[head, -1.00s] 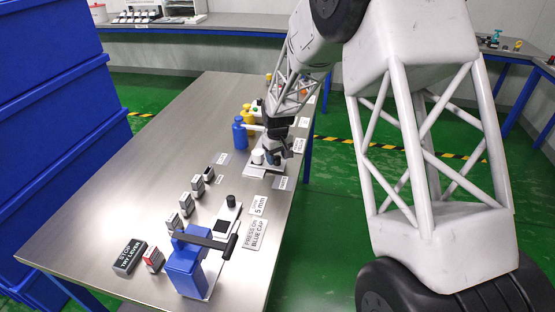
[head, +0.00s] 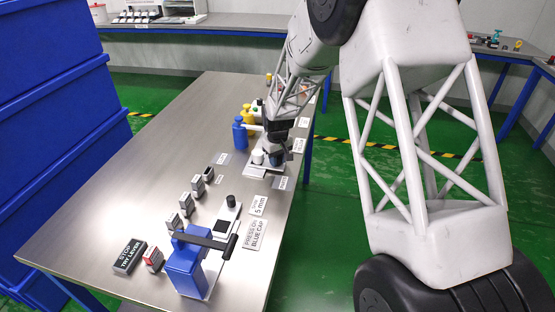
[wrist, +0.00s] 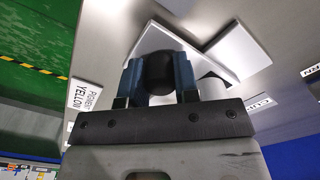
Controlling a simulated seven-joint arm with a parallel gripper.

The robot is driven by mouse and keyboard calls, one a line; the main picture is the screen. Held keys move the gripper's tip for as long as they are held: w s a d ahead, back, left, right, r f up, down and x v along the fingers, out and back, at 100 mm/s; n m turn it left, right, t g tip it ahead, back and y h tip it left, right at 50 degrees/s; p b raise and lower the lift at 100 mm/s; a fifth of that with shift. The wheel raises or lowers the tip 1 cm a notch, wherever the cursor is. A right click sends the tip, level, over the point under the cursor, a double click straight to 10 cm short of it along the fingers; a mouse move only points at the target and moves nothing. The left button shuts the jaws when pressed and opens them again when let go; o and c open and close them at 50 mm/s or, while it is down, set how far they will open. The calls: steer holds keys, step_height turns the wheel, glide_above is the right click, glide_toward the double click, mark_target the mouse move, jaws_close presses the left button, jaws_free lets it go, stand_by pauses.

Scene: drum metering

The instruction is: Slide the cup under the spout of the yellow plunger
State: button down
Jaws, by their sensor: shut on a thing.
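My gripper (head: 275,158) is low over a white base plate (head: 250,168) beside the bottles. In the wrist view its blue fingers (wrist: 158,66) are shut on a dark round knob (wrist: 157,76). A white cylinder (head: 257,156), which looks like the cup, stands just left of the gripper. The yellow plunger bottle (head: 247,114) stands farther back, behind a blue bottle (head: 239,134) with a pale spout pointing right. The yellow spout is too small to make out.
Several small blocks line the middle. Sign plates lie along the right edge. The table's left side is clear.

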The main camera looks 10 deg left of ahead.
steer(key=w, duration=2)
steer(key=shift+w+r, duration=0.1)
steer(key=shift+w, duration=0.15)
steer(key=shift+w, duration=0.1)
steer(key=c, duration=1.2)
jaws_free()
steer(key=o, duration=0.3)
steer(key=shift+o, duration=0.2)
step_height(320, 180, up, 8)
